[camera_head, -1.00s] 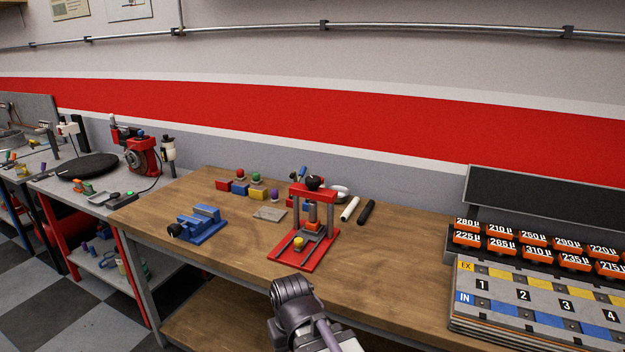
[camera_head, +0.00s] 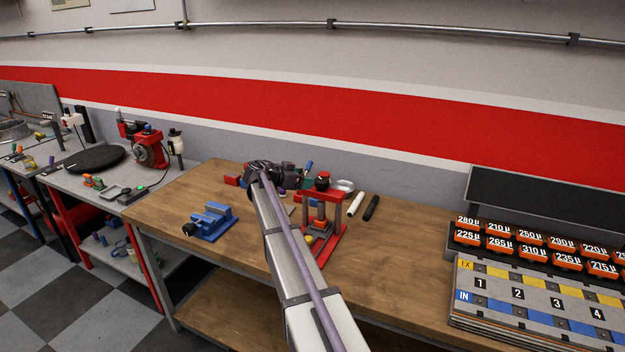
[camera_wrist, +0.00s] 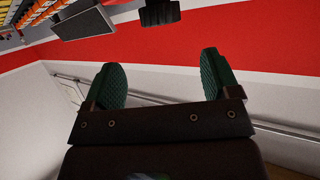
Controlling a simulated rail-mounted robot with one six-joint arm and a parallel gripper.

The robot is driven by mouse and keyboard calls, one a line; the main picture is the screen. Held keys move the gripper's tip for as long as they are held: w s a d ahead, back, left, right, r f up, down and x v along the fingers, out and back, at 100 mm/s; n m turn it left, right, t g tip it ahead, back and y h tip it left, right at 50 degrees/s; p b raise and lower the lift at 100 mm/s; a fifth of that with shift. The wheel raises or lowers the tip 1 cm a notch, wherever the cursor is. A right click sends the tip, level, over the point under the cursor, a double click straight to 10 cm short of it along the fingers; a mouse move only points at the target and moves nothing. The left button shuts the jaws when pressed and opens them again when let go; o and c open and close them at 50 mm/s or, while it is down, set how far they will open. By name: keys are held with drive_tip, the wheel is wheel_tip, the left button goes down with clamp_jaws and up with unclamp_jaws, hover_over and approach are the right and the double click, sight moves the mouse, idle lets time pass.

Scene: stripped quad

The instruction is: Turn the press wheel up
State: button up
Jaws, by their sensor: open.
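The red press (camera_head: 330,222) stands on the wooden bench, with a black wheel (camera_head: 322,183) on its top crossbar. My arm crosses in front of the press and hides its left side. My gripper (camera_head: 303,182) is just left of the wheel, at about its height. In the wrist view, my gripper (camera_wrist: 163,72) is open, with two green pads apart and nothing between them. A dark ridged knob, which looks like the wheel (camera_wrist: 160,12), shows at the top edge, beyond the fingertips and roughly centred between them.
A blue vise (camera_head: 211,222) sits left on the bench. A white cylinder (camera_head: 356,204) and a black one (camera_head: 371,208) lie right of the press. A rack of orange numbered blocks (camera_head: 535,244) stands at the right.

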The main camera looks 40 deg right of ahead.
sight(320, 180)
drive_tip(key=b+x, duration=0.1)
drive_tip(key=x, duration=0.2)
drive_tip(key=b+x, duration=0.1)
drive_tip(key=x, duration=0.2)
drive_tip(key=b+x, duration=0.2)
drive_tip(key=x, duration=0.1)
drive_tip(key=shift+w+d+f, duration=0.2)
drive_tip(key=shift+f, duration=0.2)
drive_tip(key=shift+d, duration=0.5)
drive_tip(key=c, duration=0.9)
